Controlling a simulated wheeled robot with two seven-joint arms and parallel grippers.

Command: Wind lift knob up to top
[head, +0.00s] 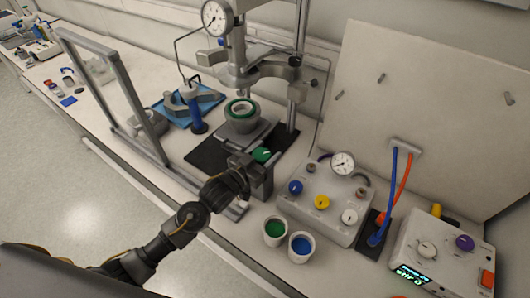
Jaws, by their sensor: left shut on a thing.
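A green knob (262,155) with a pale mark sits at the front of the reactor stand, beside a dark grey block (262,180). It looks like the lift knob. My left gripper (246,170) reaches in from the lower left and is shut on the knob; its fingertips are dark and small, so the exact contact is hard to see. Above and behind is the reactor vessel (241,124) with a green ring, resting on a grey lift platform (246,137). A clear gap shows between the vessel and the reactor head (240,75). My right gripper is not in view.
A control box (322,205) with blue, yellow and white knobs and a gauge stands to the right. Two cups, green (274,231) and blue (301,246), stand at the bench front. A tilted frame (117,85) stands left. A heater unit (440,255) is far right.

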